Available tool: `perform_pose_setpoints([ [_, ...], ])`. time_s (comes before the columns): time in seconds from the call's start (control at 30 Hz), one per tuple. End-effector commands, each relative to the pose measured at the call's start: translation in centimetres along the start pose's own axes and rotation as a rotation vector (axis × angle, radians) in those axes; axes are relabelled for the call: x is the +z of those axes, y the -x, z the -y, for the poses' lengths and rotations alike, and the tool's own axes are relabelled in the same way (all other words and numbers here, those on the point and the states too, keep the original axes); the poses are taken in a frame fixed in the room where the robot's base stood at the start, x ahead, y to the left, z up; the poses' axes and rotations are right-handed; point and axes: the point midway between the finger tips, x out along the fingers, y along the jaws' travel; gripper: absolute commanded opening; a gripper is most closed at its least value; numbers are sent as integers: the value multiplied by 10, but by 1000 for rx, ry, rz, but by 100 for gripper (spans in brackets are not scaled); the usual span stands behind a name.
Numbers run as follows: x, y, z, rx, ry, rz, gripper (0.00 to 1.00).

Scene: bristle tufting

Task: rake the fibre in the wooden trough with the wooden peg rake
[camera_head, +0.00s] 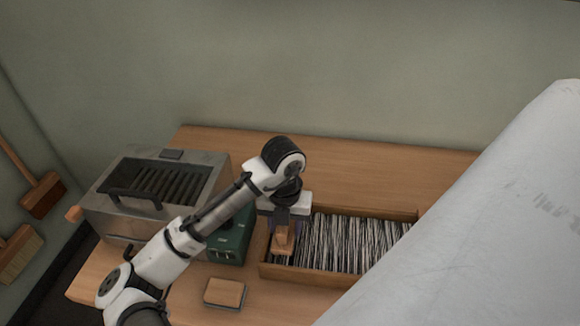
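The wooden trough (262,270) stands on the bench, right of the picture's middle, filled with black and white fibre (345,240) whose strands run mostly front to back. My gripper (284,218) is over the trough's left end, pointing down. A wooden piece that looks like the peg rake (283,240) is directly below the gripper, between or against its fingers. Its lower part is at the fibre; I cannot tell whether pegs touch it. The trough's right end is hidden behind a large pale surface.
A grey metal machine with a dark slotted top (205,165) stands on the bench (150,265) at left. A green box (229,240) sits between it and the trough. A small wooden block (224,292) lies at front. Brushes (42,196) hang at far left. The bench behind the trough is clear.

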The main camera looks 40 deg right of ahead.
Motion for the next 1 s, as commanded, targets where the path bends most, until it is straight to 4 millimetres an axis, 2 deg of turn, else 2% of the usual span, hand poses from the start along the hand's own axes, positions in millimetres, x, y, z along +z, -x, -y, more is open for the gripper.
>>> perform_pose_setpoints([
  [0.27,1,8,-5,10,11,1,16],
  [1.0,1,81,-2,6,5,2,16],
])
